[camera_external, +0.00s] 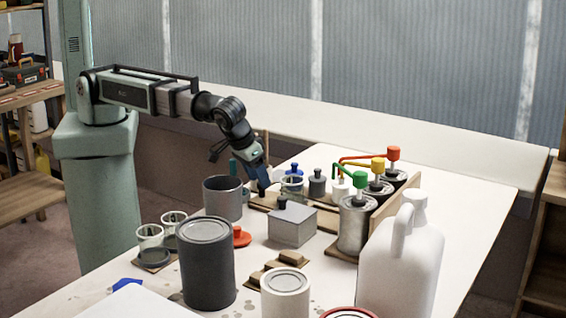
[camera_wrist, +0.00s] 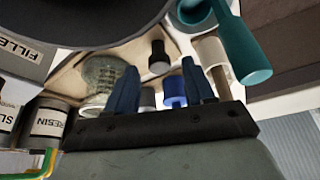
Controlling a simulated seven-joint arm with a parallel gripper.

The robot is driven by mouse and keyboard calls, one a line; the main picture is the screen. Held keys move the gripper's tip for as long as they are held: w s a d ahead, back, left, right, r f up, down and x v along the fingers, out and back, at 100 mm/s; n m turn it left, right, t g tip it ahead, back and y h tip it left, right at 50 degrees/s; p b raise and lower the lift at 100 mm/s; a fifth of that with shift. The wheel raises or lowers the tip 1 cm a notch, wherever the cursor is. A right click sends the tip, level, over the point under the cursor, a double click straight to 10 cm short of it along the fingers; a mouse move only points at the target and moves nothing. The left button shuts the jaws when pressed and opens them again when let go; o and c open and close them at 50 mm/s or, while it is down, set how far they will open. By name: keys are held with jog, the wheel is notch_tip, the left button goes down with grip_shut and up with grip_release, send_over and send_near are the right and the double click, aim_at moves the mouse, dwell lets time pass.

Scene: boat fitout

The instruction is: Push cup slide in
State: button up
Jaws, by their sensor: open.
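A clear glass cup (camera_external: 291,185) stands on a low wooden board (camera_external: 262,208) in the middle of the table. The cup also shows in the wrist view (camera_wrist: 101,75), beside and partly behind my left-hand finger. My gripper (camera_external: 262,183) is low over the board, just left of that cup. In the wrist view my gripper (camera_wrist: 158,68) has its two blue fingers spread apart, with nothing held between them. Whether a finger touches the cup I cannot tell. Which part is the cup slide, and how far in it sits, is not clear.
A grey open can (camera_external: 222,200), a grey box (camera_external: 292,228) and pump cans (camera_external: 353,222) crowd the board. Two more glass cups (camera_external: 150,238) stand left.

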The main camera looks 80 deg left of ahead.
jog(key=shift+x, duration=1.75)
jog(key=shift+c, duration=0.2)
grip_shut()
